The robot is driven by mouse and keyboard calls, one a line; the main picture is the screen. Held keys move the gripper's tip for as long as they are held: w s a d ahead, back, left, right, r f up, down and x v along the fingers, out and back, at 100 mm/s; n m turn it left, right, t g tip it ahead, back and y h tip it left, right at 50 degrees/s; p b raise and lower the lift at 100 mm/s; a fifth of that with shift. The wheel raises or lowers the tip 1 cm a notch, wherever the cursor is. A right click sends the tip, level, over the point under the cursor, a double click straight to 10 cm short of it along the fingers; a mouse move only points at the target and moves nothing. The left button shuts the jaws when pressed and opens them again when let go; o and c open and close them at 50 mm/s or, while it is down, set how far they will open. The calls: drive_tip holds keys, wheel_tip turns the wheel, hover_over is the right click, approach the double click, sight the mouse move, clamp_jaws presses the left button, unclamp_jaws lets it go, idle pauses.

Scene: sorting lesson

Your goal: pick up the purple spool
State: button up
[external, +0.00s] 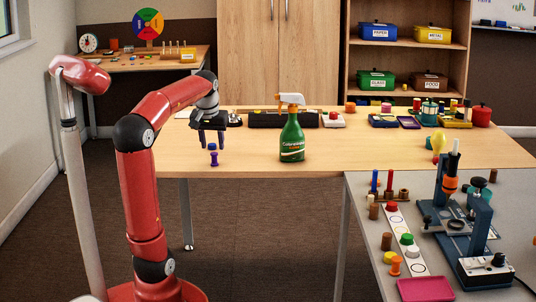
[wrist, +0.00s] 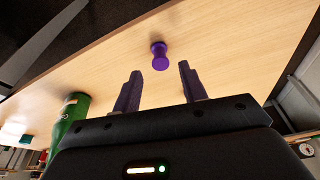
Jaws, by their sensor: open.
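The purple spool (external: 214,159) stands upright on the wooden table, near its front left edge. It also shows in the wrist view (wrist: 159,56), beyond the fingertips and roughly between their lines. My gripper (external: 211,138) points down above the table, close to the spool. In the wrist view the two fingers of my gripper (wrist: 160,75) are spread apart with nothing between them.
The grey bench (external: 350,205) at the right holds pegs, discs and a blue press. Tabletop between spool and bottle is clear.

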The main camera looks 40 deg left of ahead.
sight(214, 153)
drive_tip(key=x, duration=0.5)
drive_tip(key=shift+w+a+f, duration=0.15)
drive_tip(key=shift+w+f, duration=0.05)
drive_tip(key=c, duration=0.9)
